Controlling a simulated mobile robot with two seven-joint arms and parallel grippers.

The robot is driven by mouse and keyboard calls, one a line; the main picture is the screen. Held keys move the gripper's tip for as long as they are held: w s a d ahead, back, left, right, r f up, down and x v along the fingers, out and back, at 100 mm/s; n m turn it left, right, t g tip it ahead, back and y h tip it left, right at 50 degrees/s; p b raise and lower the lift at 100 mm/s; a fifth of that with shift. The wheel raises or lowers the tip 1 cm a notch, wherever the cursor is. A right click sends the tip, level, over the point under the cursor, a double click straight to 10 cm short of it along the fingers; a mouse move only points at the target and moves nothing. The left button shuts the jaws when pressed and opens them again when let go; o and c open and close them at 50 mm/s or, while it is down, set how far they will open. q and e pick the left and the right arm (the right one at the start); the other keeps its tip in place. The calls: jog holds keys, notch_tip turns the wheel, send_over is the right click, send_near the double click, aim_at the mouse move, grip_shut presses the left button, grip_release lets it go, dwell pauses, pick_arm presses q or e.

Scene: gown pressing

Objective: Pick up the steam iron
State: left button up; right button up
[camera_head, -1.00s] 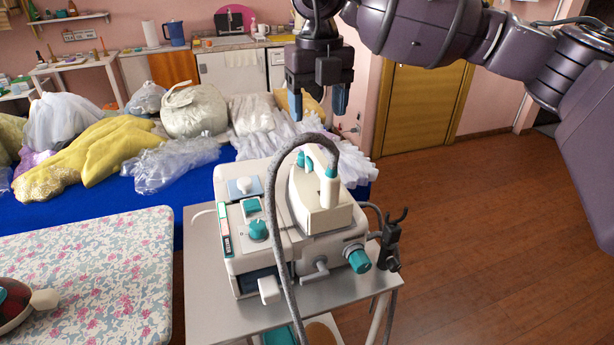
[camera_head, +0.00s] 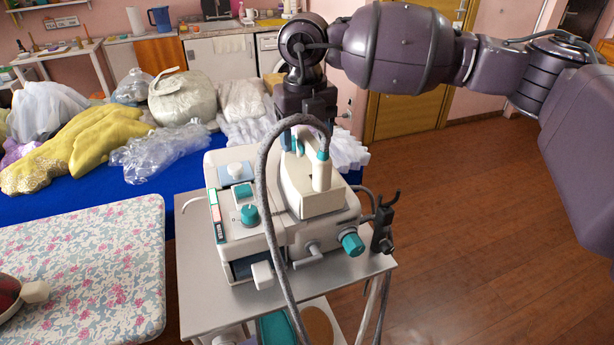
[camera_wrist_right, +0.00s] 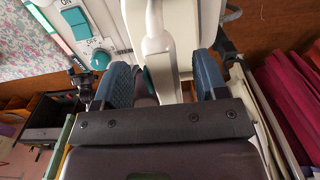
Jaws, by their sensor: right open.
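The steam iron (camera_head: 312,192), cream with teal parts, rests on top of the cream steam station (camera_head: 236,248). A grey hose arches up in front of it. My right gripper (camera_head: 308,135) is at the iron's far end, low behind the hose, pointing down. In the right wrist view, its two blue-padded fingers (camera_wrist_right: 163,82) are spread apart, with the iron's pale handle (camera_wrist_right: 158,45) between them. I see a gap beside the handle, so the fingers do not grip it. The iron's far end is partly hidden by the gripper and hose. My left gripper is not in view.
The station stands on a grey metal trolley (camera_head: 195,290). A black holder (camera_head: 383,228) sticks up at its right edge. A floral pressing board (camera_head: 90,260) is at left, with a red and cream object (camera_head: 12,296). Bagged garments lie on a blue table (camera_head: 130,200) behind.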

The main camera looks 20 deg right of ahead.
jog(key=shift+f, duration=0.7)
